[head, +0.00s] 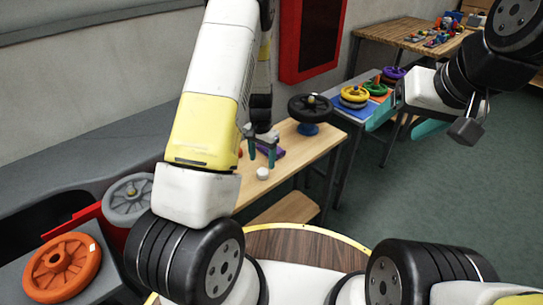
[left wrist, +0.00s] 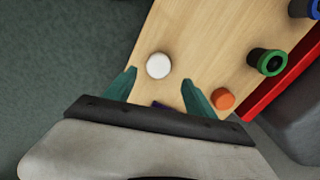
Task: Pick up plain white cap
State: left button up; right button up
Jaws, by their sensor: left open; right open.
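The plain white cap (head: 262,173) lies on the light wooden table, near its front edge in the head view. It also shows in the left wrist view (left wrist: 158,65), just beyond and between the fingertips. My left gripper (head: 261,145) is open and empty above the table, its teal fingers apart. In the left wrist view the left gripper (left wrist: 160,82) has one finger on each side of the cap's line, not closed on it. My right gripper (head: 405,122) is open at the upper right, far from the cap.
An orange cap (left wrist: 223,98) lies beside one left finger. A purple item (head: 270,151) is partly hidden behind the left gripper. A green-ringed black part (left wrist: 267,62) stands farther along the wooden table (head: 310,150). A black handwheel (head: 310,108) stands at the table's back.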

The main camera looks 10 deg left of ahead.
aim_at(263, 171)
pick_arm(q)
jog(key=f, duration=0.5)
jog(key=shift+s, duration=0.3)
grip_shut()
jog(key=shift+d, duration=0.1)
jog(key=shift+r, duration=0.15)
